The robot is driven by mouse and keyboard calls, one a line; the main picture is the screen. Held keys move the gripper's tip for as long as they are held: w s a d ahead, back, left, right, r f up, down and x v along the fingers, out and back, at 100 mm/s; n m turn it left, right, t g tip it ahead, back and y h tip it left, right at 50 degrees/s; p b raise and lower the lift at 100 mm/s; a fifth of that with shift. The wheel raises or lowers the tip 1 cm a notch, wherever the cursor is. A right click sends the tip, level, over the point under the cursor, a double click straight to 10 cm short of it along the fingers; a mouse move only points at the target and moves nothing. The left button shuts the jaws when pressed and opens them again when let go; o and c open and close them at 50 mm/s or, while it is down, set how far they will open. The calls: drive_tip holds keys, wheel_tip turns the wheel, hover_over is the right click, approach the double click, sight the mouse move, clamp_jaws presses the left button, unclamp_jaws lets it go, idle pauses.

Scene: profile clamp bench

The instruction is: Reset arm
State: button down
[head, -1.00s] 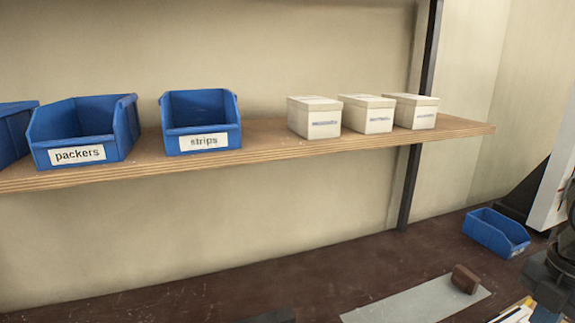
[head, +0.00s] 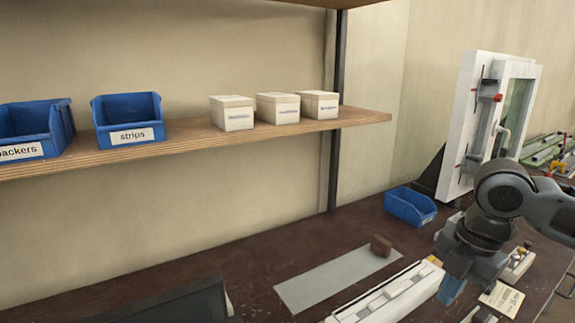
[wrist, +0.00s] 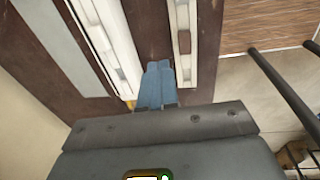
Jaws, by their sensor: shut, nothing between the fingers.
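My gripper shows in the wrist view (wrist: 155,84) with its two blue fingers side by side, closed together and empty. In the head view my gripper (head: 450,290) points down at the right, above the dark bench, beside a white profile (head: 395,295). The white profile also shows in the wrist view (wrist: 108,45), left of the fingers. Another pale piece with a brown block on it (wrist: 184,42) lies just right of the fingers. Whether the fingertips touch anything cannot be told.
A shelf (head: 290,132) holds blue bins, one labelled strips (head: 130,120), and three white boxes. A blue bin (head: 410,207) stands on the bench (head: 250,262). A grey sheet (head: 335,278) bears a brown block (head: 381,246). A white frame with clamps (head: 462,130) stands upright behind my arm.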

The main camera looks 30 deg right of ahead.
drive_tip(key=w+a+r+m+t+y, duration=0.1)
drive_tip(key=w+a+r+t+y, duration=0.15)
drive_tip(key=w+a, duration=0.55)
drive_tip(key=w+a+r+t+y, duration=0.2)
drive_tip(key=w+a+r+t, duration=0.2)
drive_tip(key=w+a, duration=0.35)
drive_tip(key=w+a+r+m+t+y, duration=0.1)
drive_tip(key=w+a+r+m+t, duration=0.1)
drive_tip(key=a+r+m+t, duration=0.4)
drive_tip(key=w+a+r+m+t+y, duration=0.2)
drive_tip(key=w+a+r+t, duration=0.1)
drive_tip(key=a, duration=0.5)
drive_tip(key=s+a+f+m+h, duration=0.2)
drive_tip(key=s+f+m+h, duration=0.6)
drive_tip(key=s+f+m, duration=0.6)
drive_tip(key=s+d+f+n+g, duration=0.1)
drive_tip(key=s+d+f+n, duration=0.1)
drive_tip(key=s, duration=1)
drive_tip(key=s+d+f+n+g, duration=0.1)
drive_tip(key=s+d+f+n, duration=0.1)
drive_tip(key=s, duration=1.1)
drive_tip(key=shift+s+d+f+n, duration=0.25)
drive_tip(key=shift+d+n, duration=0.55)
drive_tip(key=shift+d, duration=0.3)
